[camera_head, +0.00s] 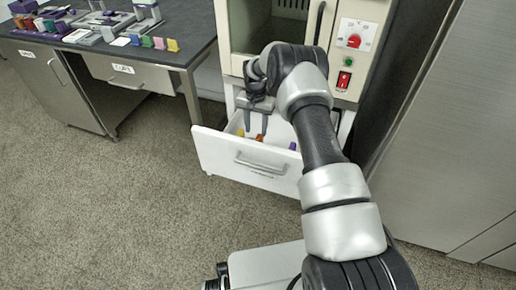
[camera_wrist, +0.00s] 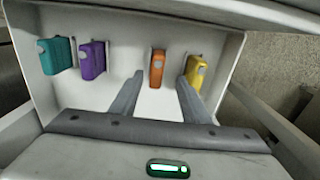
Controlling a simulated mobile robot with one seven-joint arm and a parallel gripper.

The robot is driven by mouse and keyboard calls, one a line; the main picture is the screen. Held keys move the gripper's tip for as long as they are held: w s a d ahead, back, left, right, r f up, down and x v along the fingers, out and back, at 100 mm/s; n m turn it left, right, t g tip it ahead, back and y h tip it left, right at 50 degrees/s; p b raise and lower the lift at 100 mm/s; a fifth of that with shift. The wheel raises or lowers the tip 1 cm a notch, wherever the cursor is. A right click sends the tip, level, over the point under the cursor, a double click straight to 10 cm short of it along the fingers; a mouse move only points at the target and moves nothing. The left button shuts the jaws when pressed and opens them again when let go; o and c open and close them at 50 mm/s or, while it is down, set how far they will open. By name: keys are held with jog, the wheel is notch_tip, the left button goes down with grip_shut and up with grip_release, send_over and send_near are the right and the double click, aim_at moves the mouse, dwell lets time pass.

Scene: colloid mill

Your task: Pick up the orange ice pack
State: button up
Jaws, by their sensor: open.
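The orange ice pack (camera_wrist: 156,70) stands in an open white drawer (camera_head: 222,152), between a purple pack (camera_wrist: 92,60) and a yellow pack (camera_wrist: 193,72) in the wrist view. In the head view only a small orange part (camera_head: 260,137) shows below the fingers. My gripper (camera_head: 255,130) is open and points down into the drawer. In the wrist view its two fingers (camera_wrist: 168,88) stand apart, one left of the orange pack and one near the yellow pack. Nothing is held. I cannot tell the exact height of the fingertips over the pack.
A teal pack (camera_wrist: 58,56) stands at the far left of the drawer in the wrist view. The drawer walls enclose the packs closely. A cabinet with a red switch (camera_head: 344,80) rises above the drawer. A dark-topped bench (camera_head: 180,30) stands at the left.

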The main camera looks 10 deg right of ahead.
aim_at(258, 139)
jog(key=f, duration=0.2)
jog(key=f+b, duration=0.1)
jog(key=f, duration=0.2)
jog(key=f+b, duration=0.1)
jog(key=f, duration=0.1)
jog(key=shift+w+d+f, duration=0.2)
jog(key=shift+d+f, duration=0.05)
jog(key=shift+d, duration=0.15)
grip_shut()
